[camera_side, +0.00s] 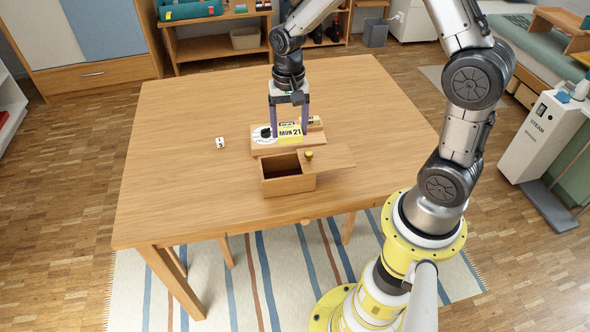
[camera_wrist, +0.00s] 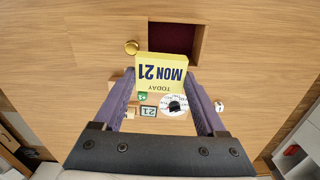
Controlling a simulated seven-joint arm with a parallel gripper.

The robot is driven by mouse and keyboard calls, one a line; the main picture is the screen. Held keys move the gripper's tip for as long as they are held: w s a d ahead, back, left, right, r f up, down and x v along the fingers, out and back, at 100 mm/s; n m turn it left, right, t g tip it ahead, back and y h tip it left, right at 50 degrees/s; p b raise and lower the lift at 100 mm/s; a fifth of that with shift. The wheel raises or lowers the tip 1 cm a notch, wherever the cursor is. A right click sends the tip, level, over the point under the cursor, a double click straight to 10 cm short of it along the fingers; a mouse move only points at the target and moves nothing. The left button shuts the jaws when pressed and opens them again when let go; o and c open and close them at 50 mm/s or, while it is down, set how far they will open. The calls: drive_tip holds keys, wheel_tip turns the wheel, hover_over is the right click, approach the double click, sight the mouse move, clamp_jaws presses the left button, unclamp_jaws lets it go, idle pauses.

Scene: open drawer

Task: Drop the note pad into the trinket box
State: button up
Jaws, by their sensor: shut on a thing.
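The yellow and white note pad (camera_side: 290,134), marked MON 21, is clamped between the two purple fingers of my gripper (camera_side: 288,132). In the wrist view the pad (camera_wrist: 163,72) spans the gap between the fingertips (camera_wrist: 160,80). The trinket box (camera_side: 290,185) is a small wooden box on the table, in front of the pad in the side view. Its lid (camera_side: 325,170), with a brass knob (camera_side: 309,154), is slid to the right, leaving a dark red opening. The opening (camera_wrist: 172,36) shows just beyond the pad in the wrist view, partly hidden by it.
A wooden board (camera_side: 337,155) lies behind the box, under or behind the pad, with a white disc (camera_side: 263,134) and small tiles on it. A white die (camera_side: 220,142) sits to its left. The table (camera_side: 180,190) is otherwise clear.

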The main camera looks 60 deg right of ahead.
drive_tip(key=shift+f, duration=1.55)
drive_tip(key=o, duration=1.3)
drive_tip(key=shift+r, duration=0.1)
wheel_tip(320, 180, up, 14)
drive_tip(key=shift+f, duration=0.15)
